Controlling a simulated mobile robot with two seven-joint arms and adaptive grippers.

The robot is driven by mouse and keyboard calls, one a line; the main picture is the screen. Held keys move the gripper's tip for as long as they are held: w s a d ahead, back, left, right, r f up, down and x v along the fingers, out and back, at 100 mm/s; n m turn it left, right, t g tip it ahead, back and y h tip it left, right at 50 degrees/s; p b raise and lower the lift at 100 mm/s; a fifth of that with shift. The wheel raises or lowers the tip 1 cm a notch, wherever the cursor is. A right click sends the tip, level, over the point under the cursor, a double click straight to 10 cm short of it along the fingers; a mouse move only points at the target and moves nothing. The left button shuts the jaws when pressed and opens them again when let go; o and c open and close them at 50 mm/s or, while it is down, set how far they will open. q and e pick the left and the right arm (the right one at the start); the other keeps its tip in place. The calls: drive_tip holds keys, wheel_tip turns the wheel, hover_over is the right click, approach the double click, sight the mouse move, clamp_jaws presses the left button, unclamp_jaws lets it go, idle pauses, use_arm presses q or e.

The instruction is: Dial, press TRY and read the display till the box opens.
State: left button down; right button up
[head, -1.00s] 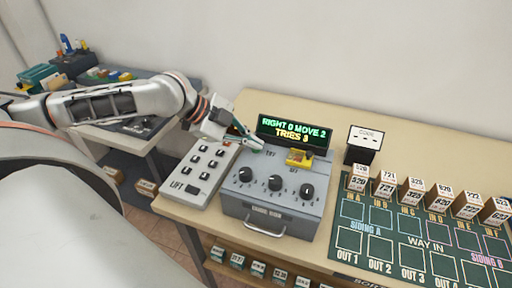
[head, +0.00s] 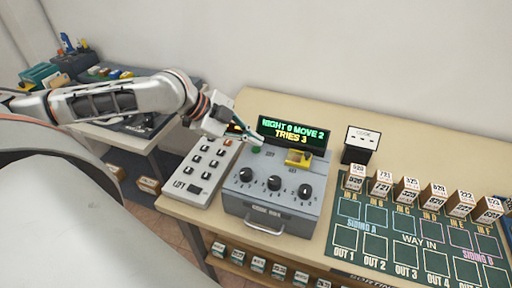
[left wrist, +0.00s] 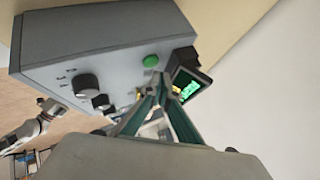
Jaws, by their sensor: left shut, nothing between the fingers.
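The grey box (head: 270,205) stands on the table with its drawer front closed, a handle and three black dials (head: 246,174) (head: 274,183) (head: 305,191) on top. The display (head: 292,132) behind it reads "RIGHT 0 MOVE 2" and "TRIES 3". The green button (head: 256,150) is uncovered; it also shows in the left wrist view (left wrist: 150,61). My left gripper (head: 258,140) is shut and empty, just above and behind the button. A small, blurred white arm, apparently my right one, ends in a dark gripper (left wrist: 50,107) in the left wrist view.
A grey button panel (head: 205,168) lies left of the box. A black holder with a white card (head: 361,143) stands to the right. A green siding board (head: 420,235) with several numbered blocks (head: 407,190) fills the right side. A second table with clutter (head: 120,120) is at left.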

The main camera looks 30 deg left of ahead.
sight(253, 150)
use_arm(q)
drive_tip(key=shift+r+p, duration=1.5)
drive_tip(key=shift+p, duration=0.2)
drive_tip(key=shift+r, duration=1)
